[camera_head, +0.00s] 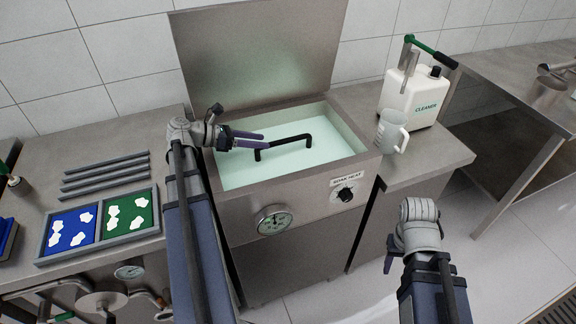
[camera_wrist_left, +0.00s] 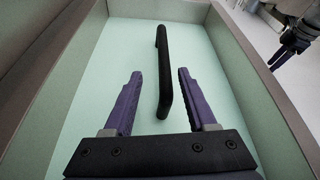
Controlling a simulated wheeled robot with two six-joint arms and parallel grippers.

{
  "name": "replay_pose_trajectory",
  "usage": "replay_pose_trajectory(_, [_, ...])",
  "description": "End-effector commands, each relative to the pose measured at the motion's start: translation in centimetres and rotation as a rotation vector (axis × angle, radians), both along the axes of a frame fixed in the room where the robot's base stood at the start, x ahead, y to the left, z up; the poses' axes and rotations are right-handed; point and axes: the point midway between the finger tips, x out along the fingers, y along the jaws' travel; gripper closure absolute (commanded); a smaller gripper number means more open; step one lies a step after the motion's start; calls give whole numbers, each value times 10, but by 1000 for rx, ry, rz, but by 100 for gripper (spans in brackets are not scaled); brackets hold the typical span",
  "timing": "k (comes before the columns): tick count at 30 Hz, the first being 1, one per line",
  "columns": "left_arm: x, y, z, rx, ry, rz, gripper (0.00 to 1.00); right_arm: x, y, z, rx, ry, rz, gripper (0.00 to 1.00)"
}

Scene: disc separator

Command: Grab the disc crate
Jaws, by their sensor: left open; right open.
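A black bar handle (camera_head: 284,145) with bent ends stands in the pale green liquid of the open soak tank (camera_head: 232,218). No crate body shows below it. The handle also shows in the left wrist view (camera_wrist_left: 162,72), lying lengthwise between my fingers. My left gripper (camera_head: 262,140) is open with purple fingers, over the tank at the handle's left end. In the left wrist view my left gripper (camera_wrist_left: 158,76) has one finger on each side of the handle, with gaps visible.
The raised lid (camera_head: 258,50) stands behind the tank. Right are a clear jug (camera_head: 391,132) and a white cleaner container (camera_head: 414,97). Left on the counter are grey bars (camera_head: 105,175) and a tray (camera_head: 98,242) with blue and green panels. The tank rim surrounds the gripper.

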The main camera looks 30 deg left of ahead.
Motion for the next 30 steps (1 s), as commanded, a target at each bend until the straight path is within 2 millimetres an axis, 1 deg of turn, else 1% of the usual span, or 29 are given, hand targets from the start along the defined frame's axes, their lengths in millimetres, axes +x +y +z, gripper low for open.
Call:
replay_pose_trajectory(9, [16, -18, -10, 0, 0, -2, 43, 0, 0, -10, 0, 0, 0, 50])
replay_pose_trajectory(16, [20, -23, -10, 2, 0, -2, 43, 0, 0, -9, 0, 0, 0, 50])
replay_pose_trajectory(22, [36, -44, -13, 1, 1, -5, 43, 0, 0, -13, 0, 0, 0, 50])
replay_pose_trajectory(25, [46, -53, -20, 1, 0, -4, 43, 0, 0, -20, 0, 0, 0, 50])
replay_pose_trajectory(27, [50, -57, -22, 1, 0, -3, 43, 0, 0, -21, 0, 0, 0, 50])
replay_pose_trajectory(30, [51, -57, -21, 1, 0, -1, 43, 0, 0, -21, 0, 0, 0, 50])
